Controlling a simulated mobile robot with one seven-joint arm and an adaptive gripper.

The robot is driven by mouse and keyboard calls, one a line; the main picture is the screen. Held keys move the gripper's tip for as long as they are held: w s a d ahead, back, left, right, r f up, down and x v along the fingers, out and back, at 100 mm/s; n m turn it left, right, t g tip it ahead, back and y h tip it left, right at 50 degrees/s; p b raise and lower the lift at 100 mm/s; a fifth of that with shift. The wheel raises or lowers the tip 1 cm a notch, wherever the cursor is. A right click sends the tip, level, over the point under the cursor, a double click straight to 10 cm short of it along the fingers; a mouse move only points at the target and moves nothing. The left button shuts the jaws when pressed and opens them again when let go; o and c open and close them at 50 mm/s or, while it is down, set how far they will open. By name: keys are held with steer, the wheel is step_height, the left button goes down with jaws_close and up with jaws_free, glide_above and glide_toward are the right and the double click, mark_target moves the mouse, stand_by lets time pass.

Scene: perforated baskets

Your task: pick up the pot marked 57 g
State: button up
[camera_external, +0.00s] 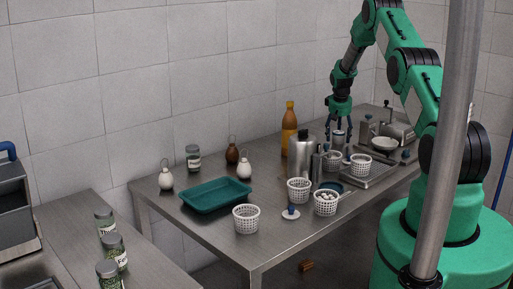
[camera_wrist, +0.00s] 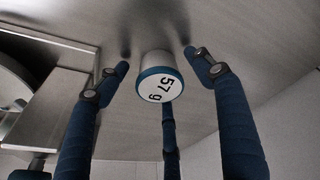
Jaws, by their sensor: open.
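The pot (camera_wrist: 158,78) is a short pale cylinder with a blue rim. Its white end face reads "57 g" and faces the wrist camera. My gripper (camera_wrist: 158,66) is open, with blue fingers spread on both sides of the pot and one below it in the picture. Gaps show between the side fingers and the pot, and I cannot tell whether the lower finger touches it. In the external view my gripper (camera_external: 340,128) points down over the far part of the steel table (camera_external: 275,236), with the pot (camera_external: 338,138) small between its fingers.
White perforated baskets (camera_external: 246,218) stand on the table, some close to my gripper. A steel bottle (camera_external: 299,156) and an orange bottle (camera_external: 289,122) stand just left of it. A metal tray (camera_external: 372,176) lies to the right. A teal tray (camera_external: 214,196) lies further left.

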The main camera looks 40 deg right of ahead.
mark_target(348, 129)
steer(key=c, duration=1.3)
steer(key=shift+r, duration=0.15)
steer(key=shift+r, duration=0.8)
step_height(348, 129, up, 2)
steer(key=s+a, duration=0.3)
steer(key=s, duration=0.1)
steer(key=s+a, duration=0.3)
steer(key=s, duration=0.1)
steer(key=s+a+r, duration=0.1)
steer(key=s+a, duration=0.3)
steer(key=shift+s+r, duration=0.1)
steer(key=shift+s, duration=0.2)
